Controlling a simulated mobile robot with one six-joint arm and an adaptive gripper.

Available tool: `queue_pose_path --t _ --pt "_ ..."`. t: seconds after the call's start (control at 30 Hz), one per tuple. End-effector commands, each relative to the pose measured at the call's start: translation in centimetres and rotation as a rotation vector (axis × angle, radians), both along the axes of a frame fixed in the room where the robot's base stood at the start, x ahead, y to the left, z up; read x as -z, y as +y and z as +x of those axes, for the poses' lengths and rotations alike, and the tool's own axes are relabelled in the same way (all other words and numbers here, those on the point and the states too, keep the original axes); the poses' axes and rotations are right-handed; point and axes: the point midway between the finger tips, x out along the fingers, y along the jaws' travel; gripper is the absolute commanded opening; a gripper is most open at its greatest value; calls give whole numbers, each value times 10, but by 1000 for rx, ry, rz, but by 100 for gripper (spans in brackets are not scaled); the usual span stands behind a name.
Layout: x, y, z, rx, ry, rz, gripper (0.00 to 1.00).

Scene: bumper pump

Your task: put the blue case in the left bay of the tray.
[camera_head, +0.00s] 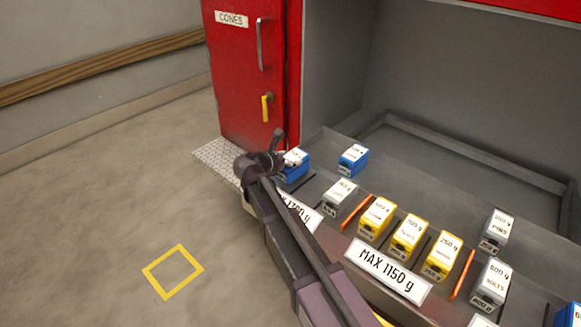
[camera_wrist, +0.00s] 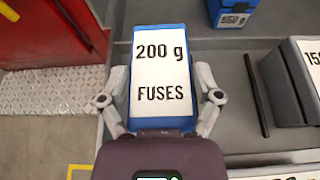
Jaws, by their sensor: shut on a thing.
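A blue case with a white "200 g FUSES" label (camera_wrist: 160,65) is between the two fingers of my gripper (camera_wrist: 162,85), which is shut on it. In the head view the blue case (camera_head: 294,166) is at my gripper (camera_head: 278,162), over the left end of the tray (camera_head: 338,150); my arm partly hides it, and I cannot tell whether it touches the tray. The tray's left part has a "MAX" plate (camera_head: 303,213), partly covered by my arm, and holds a grey case (camera_head: 340,196). An orange divider (camera_head: 357,213) stands right of that case.
A second blue case (camera_head: 353,160) stands just behind. Yellow cases (camera_head: 408,236) fill the middle bay, marked "MAX 1150 g" (camera_head: 388,270). Another orange divider (camera_head: 462,275) and grey cases (camera_head: 493,282) are to the right. A red cabinet (camera_head: 245,75) stands at back left.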

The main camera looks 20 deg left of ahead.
Motion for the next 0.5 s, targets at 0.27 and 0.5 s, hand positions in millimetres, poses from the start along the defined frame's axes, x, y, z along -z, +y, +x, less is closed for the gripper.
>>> queue_pose_path --t 0.27,0.5 --pt "18 0 0 0 -1 0 24" --pt "17 0 0 0 -1 0 24"
